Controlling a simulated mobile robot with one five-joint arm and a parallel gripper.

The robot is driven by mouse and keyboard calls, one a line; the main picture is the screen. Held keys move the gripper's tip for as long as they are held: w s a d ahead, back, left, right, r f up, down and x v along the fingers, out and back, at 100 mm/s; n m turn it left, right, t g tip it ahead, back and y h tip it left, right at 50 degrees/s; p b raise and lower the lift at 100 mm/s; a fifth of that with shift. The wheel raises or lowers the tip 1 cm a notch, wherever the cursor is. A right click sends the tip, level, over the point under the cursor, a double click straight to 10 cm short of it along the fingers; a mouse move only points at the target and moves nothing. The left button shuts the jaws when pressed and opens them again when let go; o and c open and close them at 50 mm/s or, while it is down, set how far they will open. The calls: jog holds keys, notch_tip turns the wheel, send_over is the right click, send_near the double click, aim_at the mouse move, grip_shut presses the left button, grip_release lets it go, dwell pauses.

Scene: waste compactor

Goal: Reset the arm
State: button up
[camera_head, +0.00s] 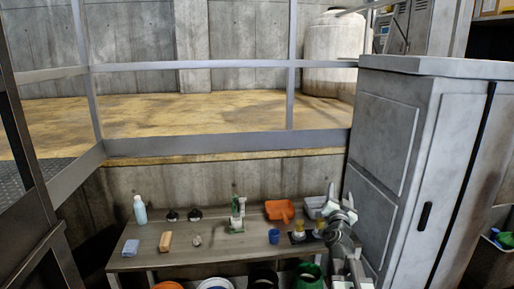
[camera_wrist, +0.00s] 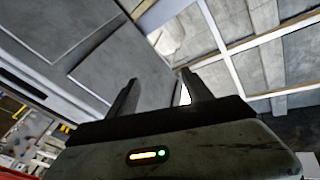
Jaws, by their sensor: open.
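My gripper (camera_head: 345,199) is at the right of the head view, in front of the right end of a table and beside the grey cabinet. It points upward, and its two fingers stand apart with nothing between them. In the wrist view the fingers of my gripper (camera_wrist: 158,98) are also apart and empty, with the cabinet (camera_wrist: 75,45) behind and to the left. My arm hides part of the table's right end.
The table (camera_head: 160,262) holds a bottle (camera_head: 140,210), an orange scoop (camera_head: 280,210), a blue cup (camera_head: 274,237), a grey tray (camera_head: 314,207) and several small items. The grey cabinet (camera_head: 385,135) stands close on the right. A metal railing (camera_head: 220,145) runs behind the table.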

jog(key=s+a+f+n+g+y, duration=0.1)
jog(key=a+f+n+g+y, duration=0.15)
jog(key=a+f, duration=0.4)
jog(key=s+a+f+n+g+y, duration=0.15)
jog(key=a+f+n+y, duration=0.25)
jog(key=a, duration=0.6)
jog(key=s+a+f+n+g+y, duration=0.1)
jog(key=a+f+n+g+y, duration=0.2)
jog(key=a+f, duration=0.35)
jog(key=s+f+g+h, duration=0.1)
jog(key=s+f+g, duration=0.4)
jog(key=s, duration=0.5)
jog(key=s+d+f+g+h, duration=0.1)
jog(key=s+f+g, duration=0.4)
jog(key=s, duration=0.6)
jog(key=shift+d+g, duration=0.25)
jog(key=shift+g, duration=0.35)
